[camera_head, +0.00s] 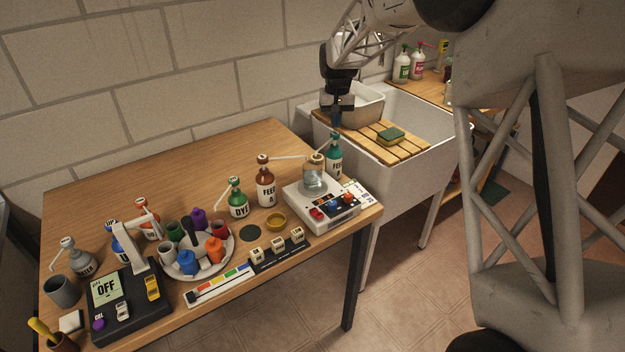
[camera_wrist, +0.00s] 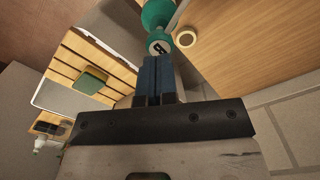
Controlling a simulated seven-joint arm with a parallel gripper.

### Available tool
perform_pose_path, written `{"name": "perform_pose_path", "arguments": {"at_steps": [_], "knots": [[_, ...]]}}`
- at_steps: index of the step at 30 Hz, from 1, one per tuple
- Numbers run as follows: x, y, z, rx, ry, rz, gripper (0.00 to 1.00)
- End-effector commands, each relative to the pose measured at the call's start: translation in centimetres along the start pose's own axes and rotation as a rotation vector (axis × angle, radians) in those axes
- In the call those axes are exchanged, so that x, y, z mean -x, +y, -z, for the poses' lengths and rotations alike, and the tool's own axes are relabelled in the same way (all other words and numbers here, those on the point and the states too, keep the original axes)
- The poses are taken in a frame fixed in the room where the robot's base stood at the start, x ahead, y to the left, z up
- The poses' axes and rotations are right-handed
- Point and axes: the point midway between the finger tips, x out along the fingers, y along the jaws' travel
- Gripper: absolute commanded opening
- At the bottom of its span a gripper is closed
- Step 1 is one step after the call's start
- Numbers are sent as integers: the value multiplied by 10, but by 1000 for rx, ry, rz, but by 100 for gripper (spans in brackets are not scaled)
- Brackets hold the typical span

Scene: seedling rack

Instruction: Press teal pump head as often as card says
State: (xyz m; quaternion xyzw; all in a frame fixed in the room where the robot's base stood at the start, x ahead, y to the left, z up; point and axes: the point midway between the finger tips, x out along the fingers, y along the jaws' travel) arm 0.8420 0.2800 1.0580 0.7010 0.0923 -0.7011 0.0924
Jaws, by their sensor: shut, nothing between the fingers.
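The teal bottle (camera_head: 335,160) with a teal pump head (camera_head: 336,129) stands at the back right of the wooden table, behind the white device. My gripper (camera_head: 336,122) is shut and empty, pointing down just above the pump head. In the wrist view, the dark blue fingertips (camera_wrist: 157,62) are close to the pump head, which has a pale, lettered top (camera_wrist: 159,47); whether they touch cannot be told. The teal bottle body (camera_wrist: 157,13) shows beyond it. A small printed card (camera_head: 360,190) lies at the right table edge; its text is too small to read.
A glass beaker (camera_head: 314,180) stands on the white device (camera_head: 325,208). The brown FEED A bottle (camera_head: 265,188) and green DYE bottle (camera_head: 237,205) are left of it. A sink (camera_head: 405,172) with a slatted board (camera_head: 368,138) and sponge (camera_head: 391,136) adjoins the table.

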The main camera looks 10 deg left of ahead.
Motion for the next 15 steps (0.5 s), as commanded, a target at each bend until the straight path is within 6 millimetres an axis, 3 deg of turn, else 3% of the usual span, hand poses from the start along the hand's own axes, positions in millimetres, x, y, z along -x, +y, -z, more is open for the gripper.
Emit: {"name": "perform_pose_path", "arguments": {"at_steps": [15], "knots": [[29,0,0,0,1,0,0]]}}
